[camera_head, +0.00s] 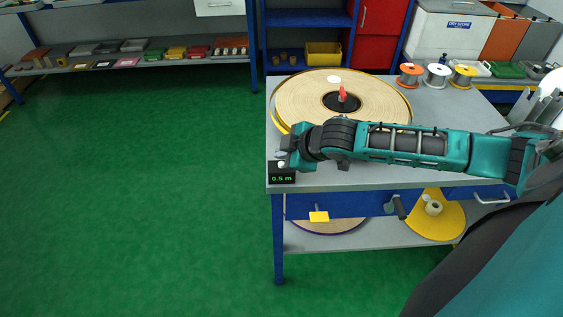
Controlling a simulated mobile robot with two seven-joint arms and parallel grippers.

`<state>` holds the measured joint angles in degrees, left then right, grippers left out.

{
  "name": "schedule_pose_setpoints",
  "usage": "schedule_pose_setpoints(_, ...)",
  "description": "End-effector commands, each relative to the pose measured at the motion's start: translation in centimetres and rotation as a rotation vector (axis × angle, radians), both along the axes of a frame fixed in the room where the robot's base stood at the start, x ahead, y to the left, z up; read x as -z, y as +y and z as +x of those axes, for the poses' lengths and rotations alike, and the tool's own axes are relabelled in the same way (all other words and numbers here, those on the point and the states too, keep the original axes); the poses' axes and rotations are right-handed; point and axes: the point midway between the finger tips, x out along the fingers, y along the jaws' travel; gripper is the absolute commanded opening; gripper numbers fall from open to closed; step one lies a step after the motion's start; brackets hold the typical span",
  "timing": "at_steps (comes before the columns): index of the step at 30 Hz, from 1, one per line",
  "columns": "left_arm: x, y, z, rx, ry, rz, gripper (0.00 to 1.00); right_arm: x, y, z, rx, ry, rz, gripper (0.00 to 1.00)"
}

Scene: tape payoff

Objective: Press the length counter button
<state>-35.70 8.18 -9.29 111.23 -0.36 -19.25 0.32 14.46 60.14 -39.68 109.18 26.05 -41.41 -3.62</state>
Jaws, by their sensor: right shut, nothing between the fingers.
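The length counter (282,177) is a small black box at the near left corner of the grey workbench (380,183). Its display reads 0.5 m in green. A small pale round part, which looks like its button, shows on top at the gripper. My right gripper (282,160) is shut and empty, with its tips right at the top of the counter; I cannot tell whether they touch it. My right arm reaches across the bench from the right. A large tan tape reel (310,97) with a red knob (342,94) lies behind the arm. My left gripper is not in view.
Three small spools, orange (410,75), white (437,76) and yellow (463,76), stand at the bench's back. A lower shelf (300,240) holds a yellow disc (440,222). Green floor (140,180) lies clear to the left.

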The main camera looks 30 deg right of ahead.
Motion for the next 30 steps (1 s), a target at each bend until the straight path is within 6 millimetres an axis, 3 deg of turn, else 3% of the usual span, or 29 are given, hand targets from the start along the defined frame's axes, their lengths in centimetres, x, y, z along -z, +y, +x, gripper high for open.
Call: schedule_pose_setpoints(30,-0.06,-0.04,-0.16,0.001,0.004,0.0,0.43,0.89,0.01,-0.01,-0.001,0.0,-0.001,0.0)
